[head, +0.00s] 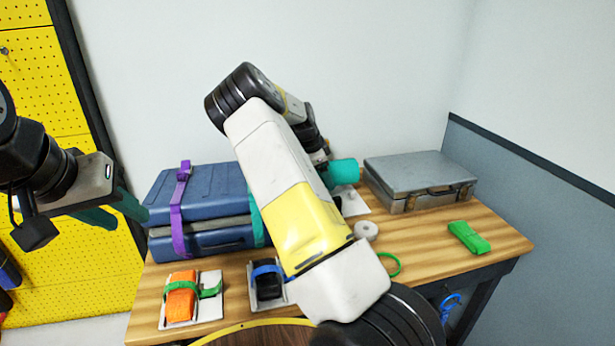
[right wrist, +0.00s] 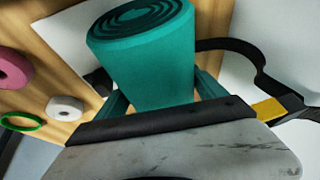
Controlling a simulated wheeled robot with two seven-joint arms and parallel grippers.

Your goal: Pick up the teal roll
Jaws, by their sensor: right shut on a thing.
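The teal roll (head: 343,172) shows at the back of the bench in the head view, just left of the grey case. In the right wrist view the teal roll (right wrist: 150,60) fills the upper middle, its spiral end facing up. My right gripper (right wrist: 160,92) is shut on it, one finger on each side. In the head view my right arm hides most of that gripper. A white card (head: 355,207) lies below the roll; I cannot tell whether they touch. My left gripper (head: 116,211) is open and empty, left of the blue cases.
Stacked blue cases (head: 208,192) with a purple strap stand left; a grey case (head: 418,180) stands right. An orange block (head: 181,302), dark block (head: 268,283), pale roll (head: 366,230), green ring (head: 398,266) and green bundle (head: 468,237) lie on the bench. A pink roll (right wrist: 14,70) shows in the wrist view.

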